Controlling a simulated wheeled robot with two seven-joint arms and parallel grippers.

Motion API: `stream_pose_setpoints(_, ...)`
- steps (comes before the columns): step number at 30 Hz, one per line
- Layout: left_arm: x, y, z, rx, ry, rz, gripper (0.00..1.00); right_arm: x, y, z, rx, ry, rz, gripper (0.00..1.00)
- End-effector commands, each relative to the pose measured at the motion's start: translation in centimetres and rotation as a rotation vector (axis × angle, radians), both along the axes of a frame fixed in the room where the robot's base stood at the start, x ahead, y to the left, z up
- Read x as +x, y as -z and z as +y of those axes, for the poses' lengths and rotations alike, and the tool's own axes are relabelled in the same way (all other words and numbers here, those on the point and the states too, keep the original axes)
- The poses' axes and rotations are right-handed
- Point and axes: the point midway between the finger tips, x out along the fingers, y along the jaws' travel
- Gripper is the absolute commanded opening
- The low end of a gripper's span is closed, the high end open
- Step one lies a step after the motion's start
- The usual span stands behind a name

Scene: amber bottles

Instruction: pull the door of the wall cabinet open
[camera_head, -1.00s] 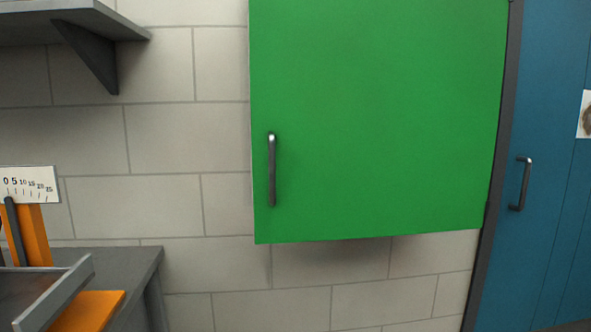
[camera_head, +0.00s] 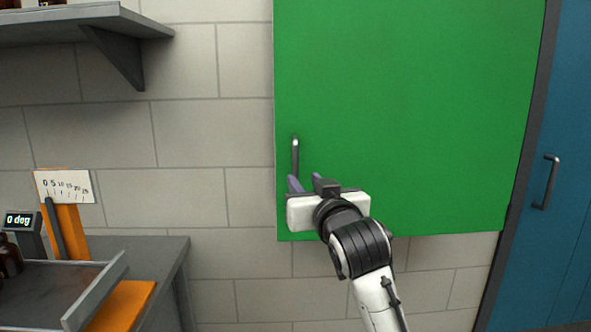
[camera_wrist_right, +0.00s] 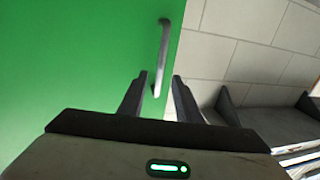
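The green wall cabinet door (camera_head: 410,110) is shut against the brick wall. Its grey bar handle (camera_head: 295,155) stands upright near the door's left edge. My right gripper (camera_head: 308,182) is in front of the lower part of the handle, which it partly hides. In the right wrist view the gripper (camera_wrist_right: 159,82) is open, with the lower end of the handle (camera_wrist_right: 162,60) in line with the gap between its fingers. I cannot tell how far the fingers are from the door. My left gripper is not in view.
A grey shelf (camera_head: 85,27) is on the wall at upper left. A grey bench (camera_head: 160,255) with a tilting tray (camera_head: 95,295) and a dial scale (camera_head: 65,186) stands at lower left. A blue door (camera_head: 560,120) is at right.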

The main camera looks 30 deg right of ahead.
Motion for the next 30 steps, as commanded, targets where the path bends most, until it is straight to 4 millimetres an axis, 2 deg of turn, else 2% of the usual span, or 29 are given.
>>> stream_pose_setpoints(6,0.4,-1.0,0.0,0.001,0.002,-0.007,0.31,4.0,-0.1,-1.5,-0.001,0.001,0.003,0.31)
stream_pose_setpoints(12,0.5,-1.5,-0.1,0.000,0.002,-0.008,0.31,6.7,0.0,-2.5,-0.001,0.000,0.003,0.31)
stream_pose_setpoints(18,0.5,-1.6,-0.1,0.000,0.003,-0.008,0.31,7.8,0.0,-2.9,-0.001,-0.001,0.001,0.31)
stream_pose_setpoints(26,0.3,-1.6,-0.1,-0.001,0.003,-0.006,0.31,7.9,0.1,-2.9,-0.001,-0.002,0.000,0.31)
stream_pose_setpoints(30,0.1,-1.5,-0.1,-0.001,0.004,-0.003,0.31,7.9,0.1,-2.9,-0.001,-0.002,0.001,0.07)
